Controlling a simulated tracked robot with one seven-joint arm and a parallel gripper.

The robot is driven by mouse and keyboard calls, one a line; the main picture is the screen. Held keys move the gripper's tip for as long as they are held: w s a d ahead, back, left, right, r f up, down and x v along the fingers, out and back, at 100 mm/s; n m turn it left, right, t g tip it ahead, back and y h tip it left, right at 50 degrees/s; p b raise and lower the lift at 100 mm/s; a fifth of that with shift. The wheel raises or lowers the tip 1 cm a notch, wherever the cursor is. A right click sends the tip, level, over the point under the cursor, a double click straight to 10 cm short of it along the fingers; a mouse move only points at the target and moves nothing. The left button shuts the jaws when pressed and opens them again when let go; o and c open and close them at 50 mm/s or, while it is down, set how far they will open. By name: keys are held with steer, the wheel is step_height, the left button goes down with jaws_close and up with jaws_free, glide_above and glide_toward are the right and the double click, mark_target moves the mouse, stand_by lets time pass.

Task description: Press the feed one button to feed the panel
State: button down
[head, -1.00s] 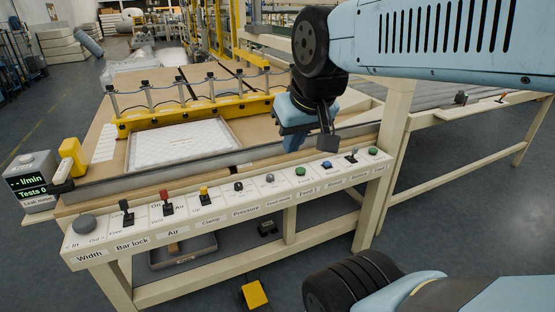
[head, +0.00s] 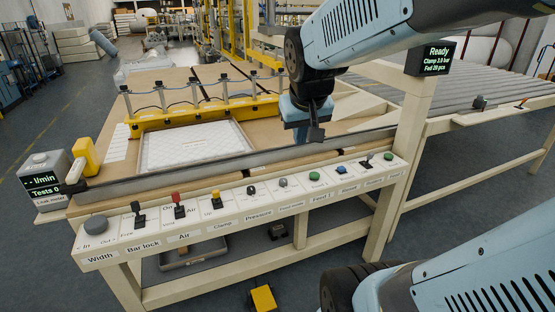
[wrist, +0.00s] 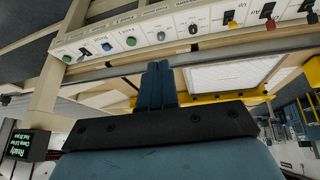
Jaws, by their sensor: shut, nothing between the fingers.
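The control strip (head: 240,213) runs along the bench front. A green button (head: 314,176) sits above the label "Feed 1"; it also shows in the wrist view (wrist: 130,41). A blue button (head: 340,169) and a second green button (head: 388,156) are to its right. My gripper (head: 316,134) is shut and empty, above and behind the Feed 1 button, apart from it. In the wrist view, its closed fingers (wrist: 158,70) point toward the strip. The white quilted panel (head: 195,147) lies on the bench inside the yellow clamp frame.
A display (head: 436,57) reads "Ready", "Clamp 3.0 bar" and "Fed 20 pcs". A metal rail (head: 240,164) runs behind the buttons. A post (head: 408,130) rises at the right. A roller table (head: 495,85) stands beyond it. The lever switches (head: 139,213) stick up on the left.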

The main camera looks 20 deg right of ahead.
steer(key=w+d+f, duration=0.4)
steer(key=w+f, duration=0.2)
steer(key=w, duration=0.3)
steer(key=m+t+y, duration=0.3)
steer(key=m+t, duration=0.1)
steer(key=m, duration=0.2)
glide_above(316, 175)
step_height(316, 175, down, 14)
steer(key=shift+r, duration=0.2)
steer(key=shift+s+f, duration=0.1)
steer(key=shift+f, duration=4.35)
steer(key=shift+f, duration=0.15)
steer(key=shift+f, duration=0.2)
